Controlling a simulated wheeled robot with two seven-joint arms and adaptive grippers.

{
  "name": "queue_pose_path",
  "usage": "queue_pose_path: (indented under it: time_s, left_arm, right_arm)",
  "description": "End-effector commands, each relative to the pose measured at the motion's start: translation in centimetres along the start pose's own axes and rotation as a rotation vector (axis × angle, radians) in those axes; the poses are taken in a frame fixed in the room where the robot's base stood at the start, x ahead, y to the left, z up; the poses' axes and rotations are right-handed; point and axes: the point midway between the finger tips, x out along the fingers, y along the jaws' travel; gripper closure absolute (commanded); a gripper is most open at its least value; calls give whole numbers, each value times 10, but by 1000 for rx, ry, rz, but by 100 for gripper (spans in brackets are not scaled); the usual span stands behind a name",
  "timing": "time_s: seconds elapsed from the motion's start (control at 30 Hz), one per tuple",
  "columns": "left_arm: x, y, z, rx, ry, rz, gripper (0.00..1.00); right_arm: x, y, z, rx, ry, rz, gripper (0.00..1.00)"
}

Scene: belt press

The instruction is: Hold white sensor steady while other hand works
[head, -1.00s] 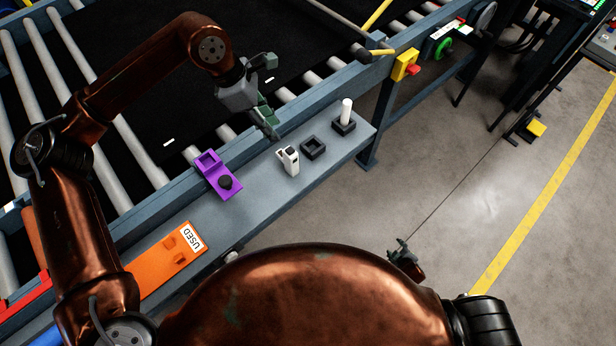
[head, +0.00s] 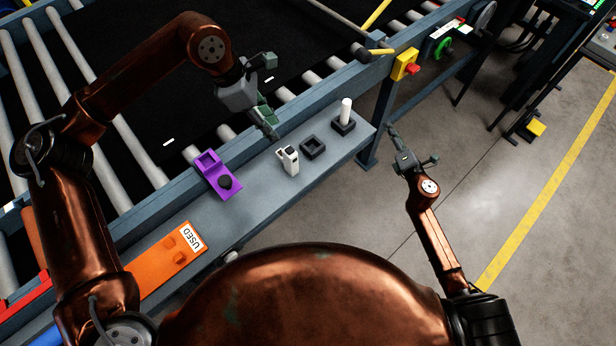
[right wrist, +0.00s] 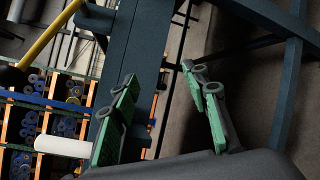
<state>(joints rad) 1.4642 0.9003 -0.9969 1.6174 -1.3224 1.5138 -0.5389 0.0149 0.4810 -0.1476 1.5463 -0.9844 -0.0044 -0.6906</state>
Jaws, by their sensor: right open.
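The white sensor, a small upright white block with a dark patch (head: 288,160), stands on the grey ledge (head: 258,185) in the head view. My left gripper (head: 273,100) is open above and behind it, one finger pointing down close to the block; no contact shows. My right gripper (head: 413,146) is open and empty, out over the floor to the right of the ledge's end. Its two green-padded fingers (right wrist: 158,85) stand apart in the right wrist view. The white sensor cannot be made out there.
A black square holder (head: 313,148) and a white cylinder in a black base (head: 346,110) stand right of the sensor; the cylinder also shows in the right wrist view (right wrist: 62,146). A purple fixture (head: 218,176) and orange USED tray (head: 172,260) lie left. Rollers and black belt lie behind.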

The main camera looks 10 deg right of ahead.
Motion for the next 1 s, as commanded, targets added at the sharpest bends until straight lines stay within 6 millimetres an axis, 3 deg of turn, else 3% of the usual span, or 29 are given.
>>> queue_pose_path:
  time_s: [0.03, 0.07, 0.27, 0.4, 0.6, 0.7, 0.83, 1.0]
  left_arm:
    - [0, 0, 0, 0, 0, 0, 71]
    - [0, 0, 0, 0, 0, 0, 71]
    - [0, 0, 0, 0, 0, 0, 71]
    - [0, 0, 0, 0, 0, 0, 71]
    - [0, 0, 0, 0, 0, 0, 71]
    - [0, 0, 0, 0, 0, 0, 71]
    - [0, 0, 0, 0, 0, 0, 71]
    - [0, 0, 0, 0, 0, 0, 71]
  right_arm:
    - [-1, 31, 1, -117, -9, 44, 58]
    - [-6, 44, -5, -210, -20, 55, 58]
    - [-37, 90, -43, -688, -103, 50, 58]
    - [-63, 144, -91, -919, -99, 135, 58]
    - [-103, 202, -173, -975, 21, 332, 58]
    - [-126, 221, -205, -987, 72, 410, 58]
    - [-151, 237, -232, -996, 120, 480, 58]
    - [-164, 246, -248, -998, 148, 520, 58]
